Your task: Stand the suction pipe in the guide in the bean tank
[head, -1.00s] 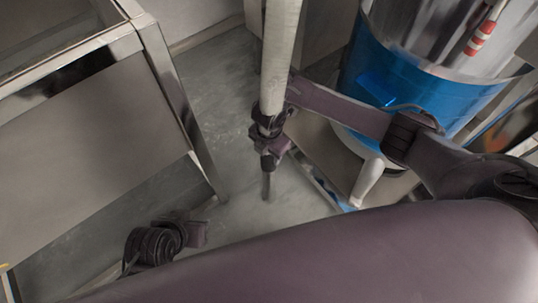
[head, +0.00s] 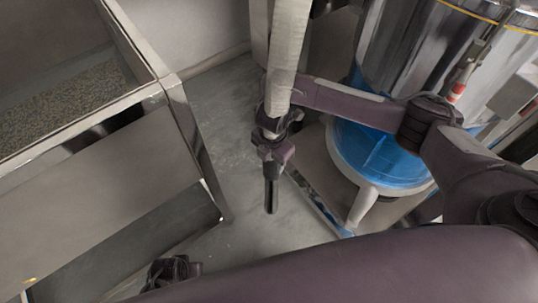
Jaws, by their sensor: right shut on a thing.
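The suction pipe looks to be the long pale tube (head: 287,60) that runs upright from the top edge down to my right wrist. My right gripper (head: 271,185) is at the lower end of this tube and is shut on it. The wrist hides the exact contact and the tube's lower end. The bean tank is the metal bin (head: 165,88) at the upper left, with small beans (head: 65,108) inside. The tube is to the right of the bin, apart from it. I cannot make out the guide. Part of my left gripper (head: 175,270) shows at the bottom; its fingers are hidden.
A steel cylinder machine (head: 395,50) with a blue lower part (head: 375,155) and a pale spout (head: 362,207) stands right of my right gripper. A bin leg (head: 195,140) stands left of it. Grey floor (head: 225,110) lies open between them.

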